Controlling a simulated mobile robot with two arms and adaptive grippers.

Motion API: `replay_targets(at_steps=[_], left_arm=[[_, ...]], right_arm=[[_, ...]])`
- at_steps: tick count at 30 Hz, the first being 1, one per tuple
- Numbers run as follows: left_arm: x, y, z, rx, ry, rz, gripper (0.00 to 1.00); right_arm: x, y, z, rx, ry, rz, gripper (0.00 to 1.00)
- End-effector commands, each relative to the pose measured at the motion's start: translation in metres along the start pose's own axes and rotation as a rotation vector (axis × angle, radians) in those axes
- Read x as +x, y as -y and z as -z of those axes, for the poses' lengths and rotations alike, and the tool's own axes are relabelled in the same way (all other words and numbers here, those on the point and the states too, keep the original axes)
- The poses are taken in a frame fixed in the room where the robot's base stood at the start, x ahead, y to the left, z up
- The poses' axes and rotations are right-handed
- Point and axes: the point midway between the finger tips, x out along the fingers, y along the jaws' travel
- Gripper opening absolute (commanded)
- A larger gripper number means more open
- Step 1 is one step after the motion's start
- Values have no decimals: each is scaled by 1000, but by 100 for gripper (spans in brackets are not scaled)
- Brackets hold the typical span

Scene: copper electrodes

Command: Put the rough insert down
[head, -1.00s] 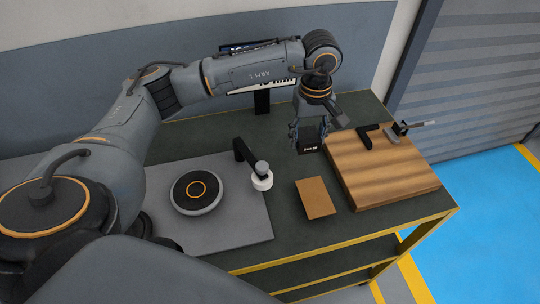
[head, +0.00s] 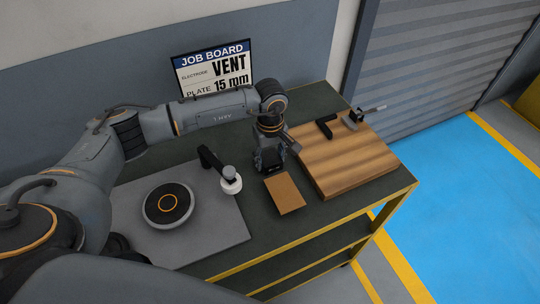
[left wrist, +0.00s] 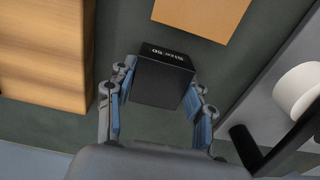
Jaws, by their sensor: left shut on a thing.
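The insert, a small black block (left wrist: 160,82) with white lettering on its edge, is between the fingers of my left gripper (head: 270,160). The gripper is shut on it, with one finger on each side. In the head view the block is mostly hidden by the gripper, just behind a tan square plate (head: 284,194) on the dark green bench top (head: 315,212). The tan plate also shows in the left wrist view (left wrist: 205,14). I cannot tell whether the block touches the bench. My right gripper is not in view.
A wooden board (head: 345,165) with small dark tools on it lies to the right. To the left is a grey plate (head: 222,232) with a round black disc (head: 168,204) and a white cylinder (head: 231,186) under a dark arm. A job board (head: 212,68) stands behind.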

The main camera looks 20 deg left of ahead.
Motion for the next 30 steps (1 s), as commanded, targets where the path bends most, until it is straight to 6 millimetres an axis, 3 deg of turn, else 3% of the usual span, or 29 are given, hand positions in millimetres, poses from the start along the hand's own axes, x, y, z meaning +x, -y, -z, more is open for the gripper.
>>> replay_targets(at_steps=[9,10,13,24,30], left_arm=[[1,-2,1,0,-2,-6,0],[3,0,0,0,0,-1,54],[2,0,0,0,0,-1,75],[-1,0,0,0,0,-1,75],[-23,-1,2,1,-4,-6,75]], right_arm=[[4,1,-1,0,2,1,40],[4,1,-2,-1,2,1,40],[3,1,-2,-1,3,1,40],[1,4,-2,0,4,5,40],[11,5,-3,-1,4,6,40]])
